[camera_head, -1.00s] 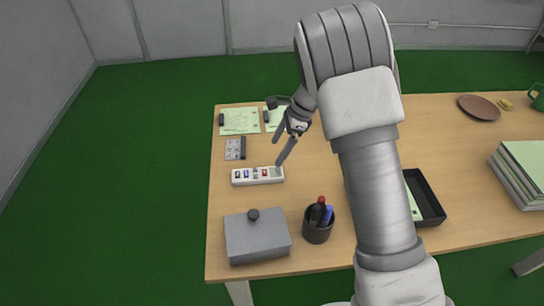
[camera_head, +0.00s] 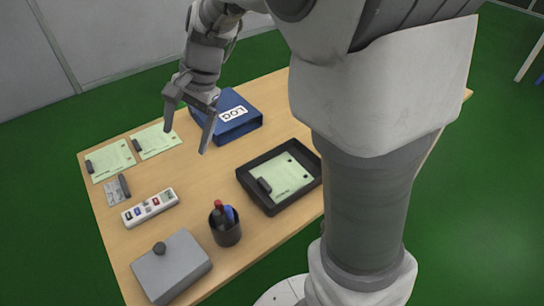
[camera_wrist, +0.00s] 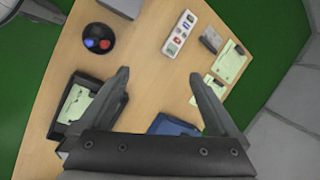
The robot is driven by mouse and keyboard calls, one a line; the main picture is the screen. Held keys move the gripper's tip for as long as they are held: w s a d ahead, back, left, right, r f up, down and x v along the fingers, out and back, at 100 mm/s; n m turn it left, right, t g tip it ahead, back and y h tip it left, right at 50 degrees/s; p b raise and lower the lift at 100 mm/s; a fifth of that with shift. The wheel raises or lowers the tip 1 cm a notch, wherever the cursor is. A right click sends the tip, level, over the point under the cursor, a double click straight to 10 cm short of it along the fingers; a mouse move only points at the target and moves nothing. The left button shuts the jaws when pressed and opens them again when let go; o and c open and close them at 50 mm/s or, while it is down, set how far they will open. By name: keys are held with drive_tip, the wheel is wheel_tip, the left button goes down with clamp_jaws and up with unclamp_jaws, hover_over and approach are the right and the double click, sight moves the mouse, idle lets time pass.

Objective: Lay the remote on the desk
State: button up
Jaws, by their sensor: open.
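No object is clearly a remote. A white strip (camera_head: 150,207) with coloured blocks and a small display lies flat on the desk (camera_head: 190,178); it also shows at the top of the wrist view (camera_wrist: 178,33). A small dark bar (camera_head: 124,185) lies on a grey card at the desk's left side; I cannot tell what it is. My gripper (camera_head: 187,140) is open and empty above the desk, apart from these things. In the wrist view, bare desk shows between its fingers (camera_wrist: 160,75).
A blue LOG binder (camera_head: 226,116), green sheets (camera_head: 108,160), a black tray (camera_head: 274,207), a pen cup (camera_head: 225,233) and a grey lidded box (camera_head: 171,271) stand around. Bare desk lies between the strip and the tray. My arm hides the desk's right part.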

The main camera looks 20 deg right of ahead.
drive_tip(key=s+d+r+n+t+h, duration=0.2)
drive_tip(key=s+d+n, duration=0.2)
drive_tip(key=s, duration=0.5)
drive_tip(key=s+d+r+n+t+h, duration=0.2)
drive_tip(key=s+d+n, duration=0.3)
drive_tip(key=s, duration=0.5)
drive_tip(key=shift+d+r+t, duration=0.3)
drive_tip(key=shift+d+r, duration=0.5)
drive_tip(key=shift+d, duration=0.2)
drive_tip(key=shift+r, duration=0.1)
wheel_tip(320, 180, up, 6)
drive_tip(key=p, duration=0.5)
drive_tip(key=shift+f+p, duration=0.2)
drive_tip(key=shift+p, duration=0.2)
